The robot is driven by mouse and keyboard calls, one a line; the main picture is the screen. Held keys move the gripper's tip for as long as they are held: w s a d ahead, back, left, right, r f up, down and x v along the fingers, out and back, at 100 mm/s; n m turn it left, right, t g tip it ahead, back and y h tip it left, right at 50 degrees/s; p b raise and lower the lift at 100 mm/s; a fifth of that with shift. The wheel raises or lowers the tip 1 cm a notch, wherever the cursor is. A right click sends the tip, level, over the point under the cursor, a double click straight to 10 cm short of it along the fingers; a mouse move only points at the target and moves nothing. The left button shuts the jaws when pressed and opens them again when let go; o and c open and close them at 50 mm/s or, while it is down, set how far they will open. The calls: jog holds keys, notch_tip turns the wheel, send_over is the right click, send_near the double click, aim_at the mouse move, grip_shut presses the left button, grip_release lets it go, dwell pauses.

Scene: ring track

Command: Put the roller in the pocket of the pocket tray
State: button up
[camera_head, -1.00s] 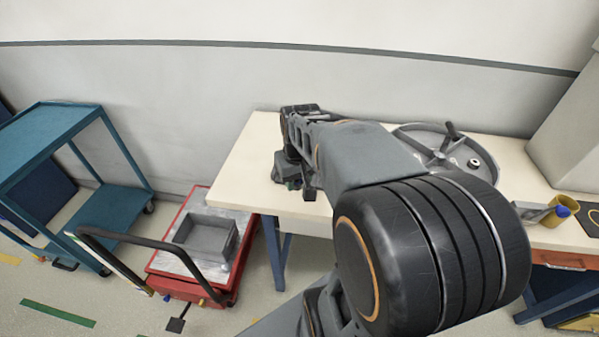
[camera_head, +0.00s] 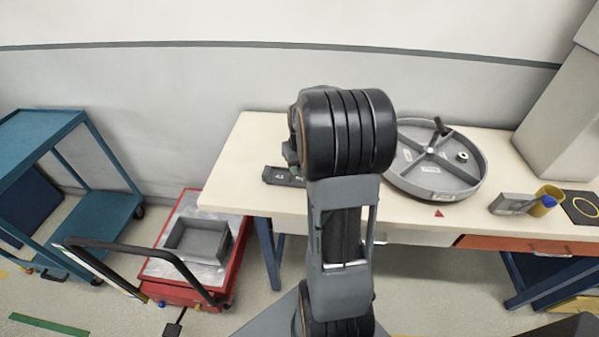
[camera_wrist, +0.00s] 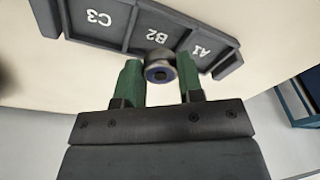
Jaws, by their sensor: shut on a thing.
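The pocket tray (camera_wrist: 110,18) is dark grey, with pockets marked C3, B2 and A1, at the top of the wrist view. In the head view, part of the tray (camera_head: 283,177) shows on the table's left side, partly behind my arm. The roller (camera_wrist: 158,73) is a small grey cylinder with a dark blue ring round its hole. My gripper (camera_wrist: 160,77) has green fingers shut on the roller, in front of the B2 pocket's edge. I cannot tell whether the roller touches the tray. My gripper is mostly hidden behind my arm in the head view.
A round divided tray (camera_head: 403,178) with a small ring part inside stands on the table (camera_head: 235,185). A red cart (camera_head: 228,273) with a grey bin (camera_head: 198,241) stands left of the table.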

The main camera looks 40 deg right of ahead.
aim_at(300, 179)
jog(key=shift+w+d+f, duration=0.1)
jog(key=shift+d+f, duration=0.05)
jog(key=shift+f, duration=0.05)
notch_tip(300, 179, down, 3)
jog(key=shift+w+d, duration=0.1)
jog(key=shift+f, duration=0.25)
